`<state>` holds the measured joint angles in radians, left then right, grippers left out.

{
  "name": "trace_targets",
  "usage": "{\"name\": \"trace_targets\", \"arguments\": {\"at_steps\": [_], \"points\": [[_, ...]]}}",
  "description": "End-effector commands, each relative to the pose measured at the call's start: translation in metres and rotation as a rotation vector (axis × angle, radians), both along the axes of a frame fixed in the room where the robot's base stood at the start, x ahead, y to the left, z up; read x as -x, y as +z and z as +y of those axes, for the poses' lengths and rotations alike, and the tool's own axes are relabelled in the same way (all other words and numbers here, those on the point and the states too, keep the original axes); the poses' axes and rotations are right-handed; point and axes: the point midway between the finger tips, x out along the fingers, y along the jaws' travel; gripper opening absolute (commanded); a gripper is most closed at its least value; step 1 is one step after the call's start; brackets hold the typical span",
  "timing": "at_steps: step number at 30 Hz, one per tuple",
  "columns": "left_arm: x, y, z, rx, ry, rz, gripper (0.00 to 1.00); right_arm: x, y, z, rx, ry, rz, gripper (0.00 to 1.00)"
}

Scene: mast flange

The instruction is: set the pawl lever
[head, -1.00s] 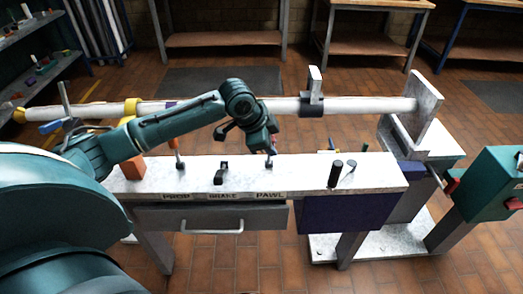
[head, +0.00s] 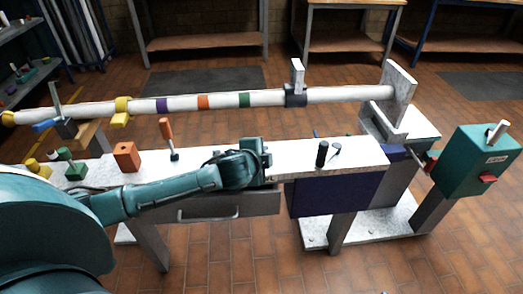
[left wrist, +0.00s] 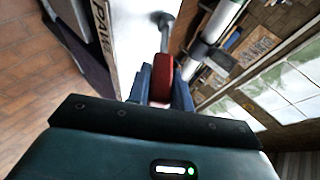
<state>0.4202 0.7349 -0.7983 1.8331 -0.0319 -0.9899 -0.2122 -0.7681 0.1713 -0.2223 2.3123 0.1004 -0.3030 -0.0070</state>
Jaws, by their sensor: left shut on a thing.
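My left gripper (head: 264,161) is low at the bench top in the head view, with its arm lying along the front edge. In the left wrist view its two blue-grey fingers are shut on the red handle of the pawl lever (left wrist: 162,80). The lever's shaft runs to a round grey base on the white bench top, beside the PAWL label (left wrist: 102,20). In the head view my gripper hides the lever almost wholly. My right gripper is in neither view.
An orange-handled lever (head: 167,134) and an orange block (head: 127,156) stand left along the bench (head: 300,158). A black peg (head: 322,153) stands to the right. The white mast (head: 340,95) with coloured bands lies behind. A green box (head: 479,165) stands far right.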

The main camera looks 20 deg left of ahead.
Motion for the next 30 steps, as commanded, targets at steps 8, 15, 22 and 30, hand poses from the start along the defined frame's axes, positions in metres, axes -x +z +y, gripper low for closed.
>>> {"name": "trace_targets", "arguments": {"at_steps": [8, 15, 22, 30], "points": [[0.0061, -0.0125, -0.0043, -0.048, 0.0, -0.082, 0.0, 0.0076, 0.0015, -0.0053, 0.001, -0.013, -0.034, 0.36], [0.0068, -0.0132, -0.0046, -0.062, -0.001, -0.104, 0.0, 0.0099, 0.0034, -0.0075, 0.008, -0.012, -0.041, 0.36], [0.007, -0.0136, -0.0045, -0.065, -0.001, -0.103, 0.0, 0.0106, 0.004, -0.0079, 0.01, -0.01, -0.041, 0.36], [0.0069, -0.0135, -0.0043, -0.065, -0.001, -0.103, 0.37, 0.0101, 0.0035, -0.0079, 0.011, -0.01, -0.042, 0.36]]}}
